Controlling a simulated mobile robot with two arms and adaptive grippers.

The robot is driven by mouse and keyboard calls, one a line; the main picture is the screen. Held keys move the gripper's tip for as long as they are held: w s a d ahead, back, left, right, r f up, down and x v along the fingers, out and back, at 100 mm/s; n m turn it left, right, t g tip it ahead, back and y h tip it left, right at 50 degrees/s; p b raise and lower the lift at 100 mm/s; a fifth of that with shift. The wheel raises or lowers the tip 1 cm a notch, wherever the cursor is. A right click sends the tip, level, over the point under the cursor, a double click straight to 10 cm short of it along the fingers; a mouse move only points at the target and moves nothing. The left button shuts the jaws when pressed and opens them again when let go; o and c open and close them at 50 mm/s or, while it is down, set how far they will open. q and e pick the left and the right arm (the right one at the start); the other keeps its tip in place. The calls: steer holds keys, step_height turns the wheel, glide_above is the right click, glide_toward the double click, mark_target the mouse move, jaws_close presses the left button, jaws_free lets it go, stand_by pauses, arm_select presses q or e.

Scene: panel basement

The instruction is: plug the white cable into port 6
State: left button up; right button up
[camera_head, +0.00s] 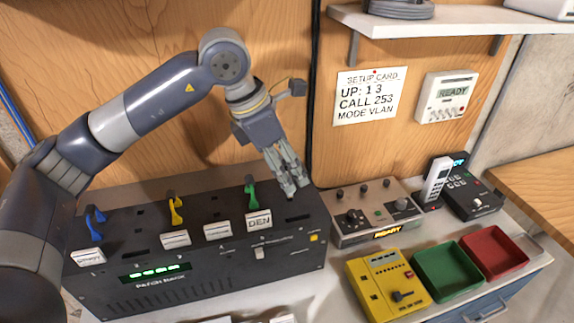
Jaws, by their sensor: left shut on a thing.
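My left gripper (289,187) points down at the right end of the black patch rack (205,281). It is shut on a small pale thing, which I take to be the white cable's plug; the fingers hide most of it. A dark empty slot (300,217) lies just below and right of the fingertips, at the right end of the port row. I cannot read its number. A blue plug (95,222), a yellow plug (175,207) and a green plug (251,193) stand in the rack to the left. My right gripper is not in view.
White label plates, one reading DEN (259,220), sit along the rack. A grey control box (376,211) stands close right of it. Beyond are a handset (436,182), a yellow device (385,284), a green tray (447,292) and a red tray (520,254). A setup card (366,97) hangs behind.

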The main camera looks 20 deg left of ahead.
arm_select(q)
steer(key=shift+f+b, duration=0.15)
steer(key=shift+b, duration=0.2)
stand_by(0.7)
steer(key=shift+f+b, duration=0.35)
steer(key=shift+b, duration=0.15)
stand_by(0.4)
stand_by(0.6)
steer(key=shift+f+b, duration=0.6)
steer(key=shift+b, duration=0.45)
stand_by(1.5)
stand_by(0.3)
steer(key=o, duration=1)
steer(key=o, duration=0.4)
